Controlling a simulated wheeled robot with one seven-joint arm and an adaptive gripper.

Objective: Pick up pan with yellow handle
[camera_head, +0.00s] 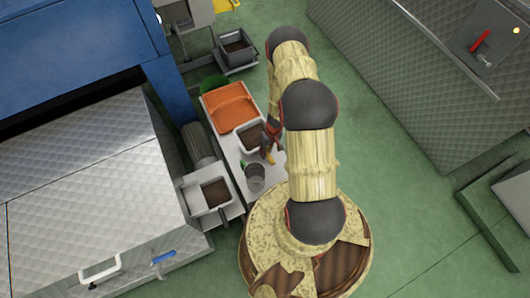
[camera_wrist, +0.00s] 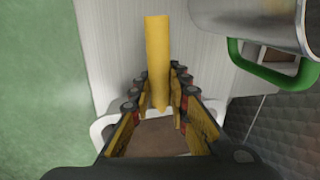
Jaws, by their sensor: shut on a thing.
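The pan with the yellow handle (camera_head: 241,127) is white with brown contents and is at the middle of the narrow white table (camera_head: 229,153). Its yellow handle (camera_head: 265,154) points toward the front. In the wrist view, the yellow handle (camera_wrist: 157,50) stands between the two fingers of my gripper (camera_wrist: 160,92), which is shut on it. The pan's brown inside (camera_wrist: 155,138) shows beyond the fingers, with its pale rim partly hidden by them. In the head view, my gripper (camera_head: 271,133) is over the pan's right side. I cannot tell whether the pan touches the table.
A metal jug (camera_head: 255,179) with a green handle (camera_wrist: 275,72) stands close to the yellow handle. An orange tray (camera_head: 230,106) lies behind the pan. Green floor is open at right.

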